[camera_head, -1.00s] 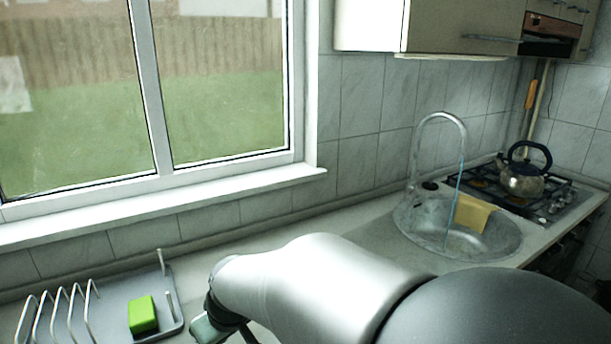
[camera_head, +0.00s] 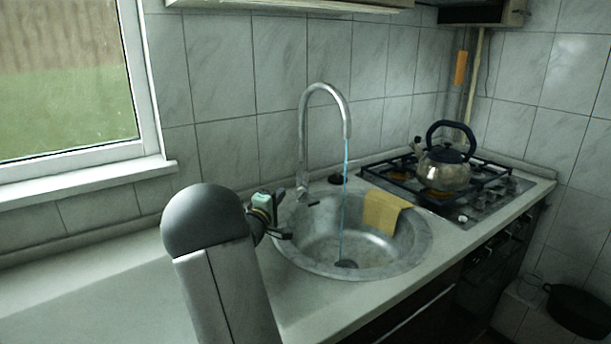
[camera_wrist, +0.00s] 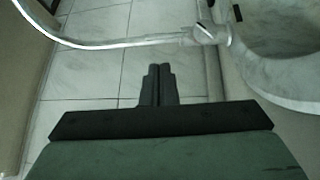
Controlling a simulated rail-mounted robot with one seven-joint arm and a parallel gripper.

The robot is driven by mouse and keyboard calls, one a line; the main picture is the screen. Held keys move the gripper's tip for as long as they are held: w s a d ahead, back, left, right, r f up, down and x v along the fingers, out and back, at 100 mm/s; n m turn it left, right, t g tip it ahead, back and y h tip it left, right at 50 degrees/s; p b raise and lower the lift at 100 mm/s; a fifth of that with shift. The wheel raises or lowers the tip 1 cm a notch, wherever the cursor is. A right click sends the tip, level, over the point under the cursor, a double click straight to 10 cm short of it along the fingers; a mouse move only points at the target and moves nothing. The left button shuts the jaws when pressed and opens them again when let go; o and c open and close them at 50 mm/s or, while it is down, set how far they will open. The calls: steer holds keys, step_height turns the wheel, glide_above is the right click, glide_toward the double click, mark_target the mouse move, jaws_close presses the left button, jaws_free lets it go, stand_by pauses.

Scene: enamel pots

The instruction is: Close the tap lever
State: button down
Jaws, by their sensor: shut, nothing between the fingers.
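The silver tap (camera_head: 302,150) stands at the back left rim of the round metal sink (camera_head: 420,245). A thin blue stream of water (camera_head: 344,205) runs from its spout into the bowl. A small dark-tipped piece, seemingly the lever (camera_head: 313,203), sticks out near the tap's base. My gripper (camera_head: 287,236) is shut and empty, at the sink's left edge, in front of the tap and apart from it. In the wrist view my closed fingertips (camera_wrist: 159,70) point towards the tiled wall; the tap's pipe (camera_wrist: 130,42) crosses beyond them, with its base joint (camera_wrist: 208,34) to the right.
A yellow cloth (camera_head: 384,212) hangs over the sink's right rim. A kettle (camera_head: 444,172) stands on the gas hob (camera_head: 490,205) beyond it. A dark round plug (camera_head: 336,179) lies behind the sink. The counter (camera_head: 110,285) to the left is clear.

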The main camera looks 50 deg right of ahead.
mark_target(302, 173)
steer(key=x, duration=1.3)
steer(key=shift+w+p, duration=0.15)
steer(key=shift+p, duration=0.25)
steer(key=shift+r, duration=0.1)
